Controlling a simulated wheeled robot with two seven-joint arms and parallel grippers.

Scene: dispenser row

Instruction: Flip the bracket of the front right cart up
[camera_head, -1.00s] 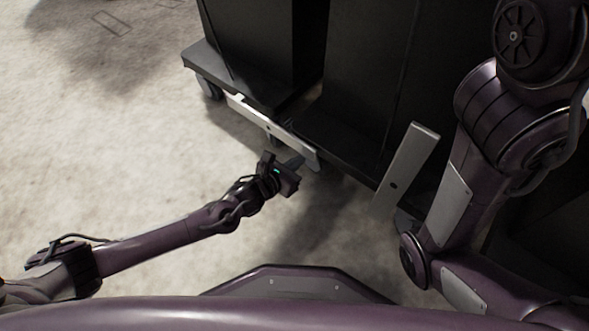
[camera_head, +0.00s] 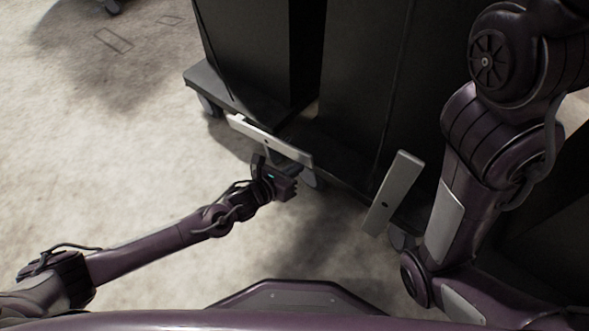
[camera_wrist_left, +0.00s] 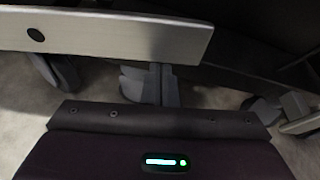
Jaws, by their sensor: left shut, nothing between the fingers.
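A long silver bracket (camera_head: 262,138) with a dark hole lies along the lower front edge of the left dark cart (camera_head: 255,55) in the head view. A second silver bracket (camera_head: 393,193) slants up at the lower edge of the dark cart to its right (camera_head: 365,70). My left gripper (camera_head: 285,166) is shut and empty, low by the right end of the first bracket. In the left wrist view a bracket (camera_wrist_left: 120,35) crosses the top, just beyond the gripper; contact cannot be told. My right gripper is out of view.
Dark caster wheels (camera_head: 209,106) stand under the carts, and more casters (camera_wrist_left: 60,75) show in the left wrist view. My right arm covers the right side of the head view. The pale floor (camera_head: 110,150) at left is clear.

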